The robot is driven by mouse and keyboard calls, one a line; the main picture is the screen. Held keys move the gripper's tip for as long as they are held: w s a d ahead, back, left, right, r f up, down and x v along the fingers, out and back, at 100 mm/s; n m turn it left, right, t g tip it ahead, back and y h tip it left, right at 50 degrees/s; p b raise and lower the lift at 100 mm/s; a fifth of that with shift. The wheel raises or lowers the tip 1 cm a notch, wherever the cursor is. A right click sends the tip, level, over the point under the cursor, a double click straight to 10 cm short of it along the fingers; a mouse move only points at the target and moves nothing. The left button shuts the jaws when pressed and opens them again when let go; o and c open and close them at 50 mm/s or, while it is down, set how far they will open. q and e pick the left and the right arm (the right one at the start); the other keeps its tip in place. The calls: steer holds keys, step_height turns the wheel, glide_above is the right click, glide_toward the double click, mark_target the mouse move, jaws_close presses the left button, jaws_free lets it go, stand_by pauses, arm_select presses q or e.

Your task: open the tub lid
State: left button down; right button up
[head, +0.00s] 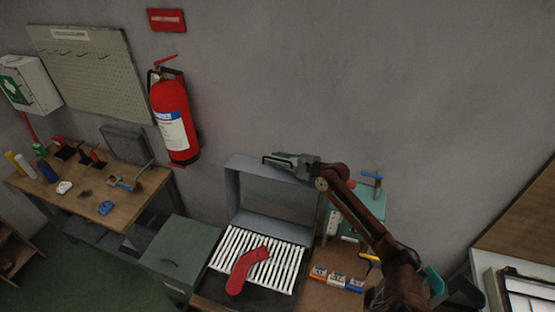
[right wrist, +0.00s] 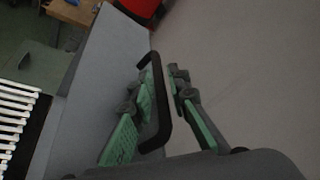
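The grey tub lid (head: 273,190) stands raised, roughly upright, at the back of the tub; its hollow inner side faces the head camera. Its outer face (right wrist: 98,85) and black bar handle (right wrist: 165,100) show in the right wrist view. The open tub holds a row of white slats, with a red sock (head: 245,270) lying on them. My right gripper (head: 285,159) is at the lid's top edge. In the right wrist view its green-padded fingers (right wrist: 164,72) are apart on either side of the handle bar, with a visible gap. My left gripper is out of view.
A green cabinet (head: 180,252) stands left of the tub. Small coloured boxes (head: 335,280) and a teal case (head: 367,207) are to the right. A wooden bench (head: 90,205) with tools is at the left. A fire extinguisher (head: 175,115) hangs on the wall behind.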

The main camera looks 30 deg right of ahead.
steer(key=shift+w+a, duration=0.1)
steer(key=shift+c, duration=0.5)
jaws_close()
